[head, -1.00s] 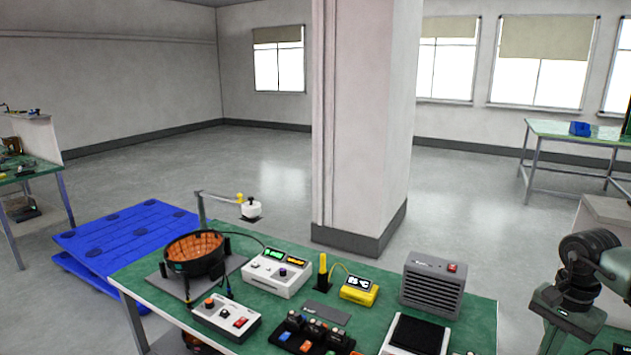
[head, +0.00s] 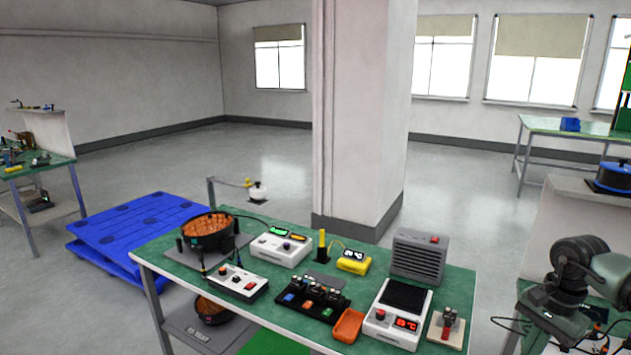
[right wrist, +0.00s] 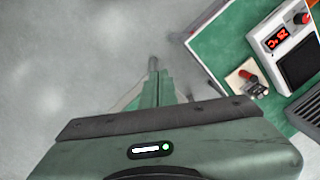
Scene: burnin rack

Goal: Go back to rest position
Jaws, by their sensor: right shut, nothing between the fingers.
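My right arm shows at the lower right of the head view, off the right end of the green bench (head: 455,278); its fingers cannot be made out there. In the right wrist view my right gripper (right wrist: 153,64) is shut and empty. It hangs over bare grey floor, to the left of the bench corner. My left gripper is not in view.
The bench holds a copper-lined bowl (head: 207,232), a white control box (head: 280,248), a black rack (head: 308,298), an orange tray (head: 348,326), a hot plate (head: 398,312) and a grey heater (head: 420,257). A pillar (head: 360,120) stands behind. Blue pallets (head: 135,235) lie left.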

